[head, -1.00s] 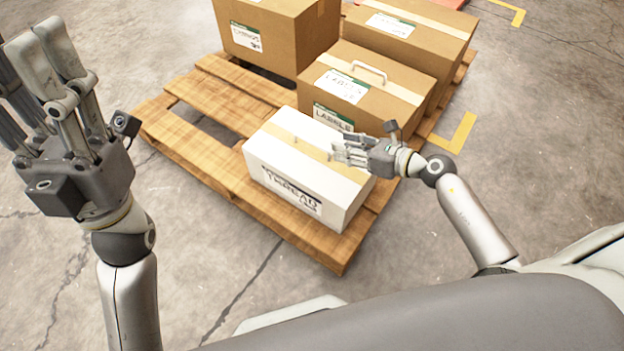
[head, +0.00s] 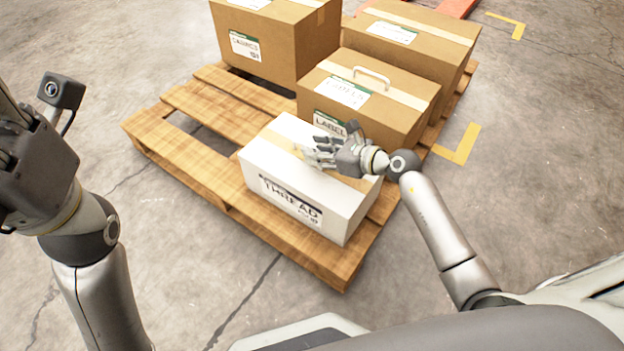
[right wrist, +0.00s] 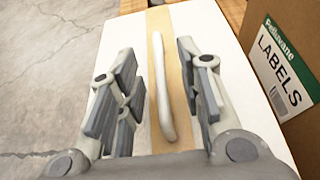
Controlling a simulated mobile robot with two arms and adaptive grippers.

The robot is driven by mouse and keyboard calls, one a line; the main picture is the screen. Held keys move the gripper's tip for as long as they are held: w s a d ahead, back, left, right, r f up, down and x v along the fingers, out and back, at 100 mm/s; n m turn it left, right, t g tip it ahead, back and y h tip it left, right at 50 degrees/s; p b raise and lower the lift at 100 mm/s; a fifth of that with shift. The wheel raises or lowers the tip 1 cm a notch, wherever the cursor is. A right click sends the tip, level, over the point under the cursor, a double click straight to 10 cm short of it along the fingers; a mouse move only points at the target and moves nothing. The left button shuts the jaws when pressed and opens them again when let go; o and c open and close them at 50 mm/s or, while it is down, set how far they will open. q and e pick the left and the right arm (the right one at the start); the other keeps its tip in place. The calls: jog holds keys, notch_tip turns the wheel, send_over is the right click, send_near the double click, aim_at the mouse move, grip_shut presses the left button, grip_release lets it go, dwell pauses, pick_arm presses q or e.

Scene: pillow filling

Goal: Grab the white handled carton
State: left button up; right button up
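The white carton (head: 290,195) sits on the near part of the wooden pallet, with a "THREAD" label on its front side. In the right wrist view its top (right wrist: 215,60) has a tan tape strip and a white handle (right wrist: 162,90) running along it. My right gripper (head: 318,152) is over the carton's top. In the right wrist view its fingers (right wrist: 160,95) are open, one set on each side of the handle, with gaps to it. In the head view the hand hides the handle. My left gripper (head: 20,150) is at the left edge, its fingers mostly out of frame.
The wooden pallet (head: 180,150) also bears several brown cartons. A brown carton with a white handle (head: 385,110) stands just behind the white one. It also shows in the right wrist view (right wrist: 285,60). Open concrete floor surrounds the pallet.

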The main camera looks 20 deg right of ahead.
jog(key=shift+b+x, duration=0.35)
jog(key=shift+x, duration=0.75)
jog(key=shift+c, duration=0.3)
grip_shut()
jog(key=shift+w+r, duration=0.1)
jog(key=shift+r, duration=0.15)
